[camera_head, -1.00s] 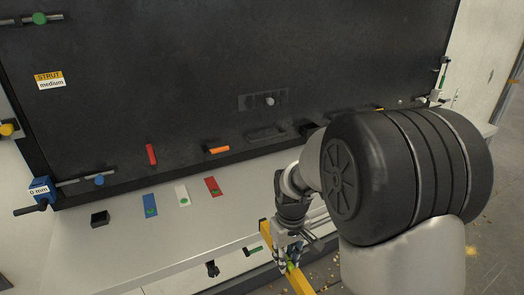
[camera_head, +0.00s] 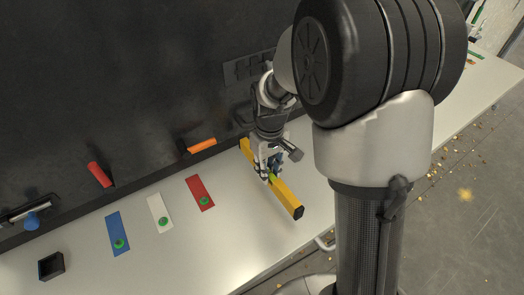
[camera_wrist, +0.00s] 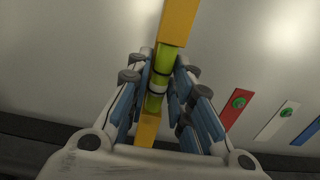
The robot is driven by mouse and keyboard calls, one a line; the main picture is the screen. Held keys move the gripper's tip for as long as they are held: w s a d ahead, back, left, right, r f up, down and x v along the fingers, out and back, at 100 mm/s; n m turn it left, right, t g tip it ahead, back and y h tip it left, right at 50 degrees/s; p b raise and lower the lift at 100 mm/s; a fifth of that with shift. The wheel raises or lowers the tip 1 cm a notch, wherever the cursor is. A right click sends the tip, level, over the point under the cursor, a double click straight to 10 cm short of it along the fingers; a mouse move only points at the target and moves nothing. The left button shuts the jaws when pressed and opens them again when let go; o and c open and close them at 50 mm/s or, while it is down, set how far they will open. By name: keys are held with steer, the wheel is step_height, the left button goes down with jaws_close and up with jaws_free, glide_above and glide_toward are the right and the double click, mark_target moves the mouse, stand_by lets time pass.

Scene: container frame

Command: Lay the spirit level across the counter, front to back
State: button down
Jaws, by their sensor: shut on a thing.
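The spirit level (camera_head: 286,197) is a yellow bar with dark end caps and a green vial in its middle. My gripper (camera_head: 270,172) is shut on its middle, around the vial. In the head view the level runs front to back over the counter (camera_head: 240,225), its near end toward the front edge and its far end toward the dark back panel. I cannot tell whether it touches the counter. In the wrist view the yellow bar (camera_wrist: 178,22) passes between the fingers (camera_wrist: 158,88) over the pale counter surface.
Red (camera_head: 199,193), white (camera_head: 159,212) and blue (camera_head: 118,233) strips with green dots lie left of the level. A small black box (camera_head: 51,265) is farther left. Red (camera_head: 98,174) and orange (camera_head: 202,146) handles are at the dark panel (camera_head: 130,80). Counter right of my arm looks mostly clear.

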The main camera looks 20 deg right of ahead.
steer(key=shift+s+r, duration=0.15)
steer(key=shift+s, duration=0.25)
steer(key=shift+w+f+b, duration=0.15)
steer(key=shift+f+b, duration=0.15)
steer(key=shift+f, duration=0.1)
steer(key=shift+f+b, duration=1.7)
steer(key=shift+f, duration=0.55)
steer(key=shift+f+b, duration=0.45)
steer(key=shift+f, duration=0.15)
steer(key=c, duration=1.3)
jaws_free()
steer(key=shift+c, duration=0.2)
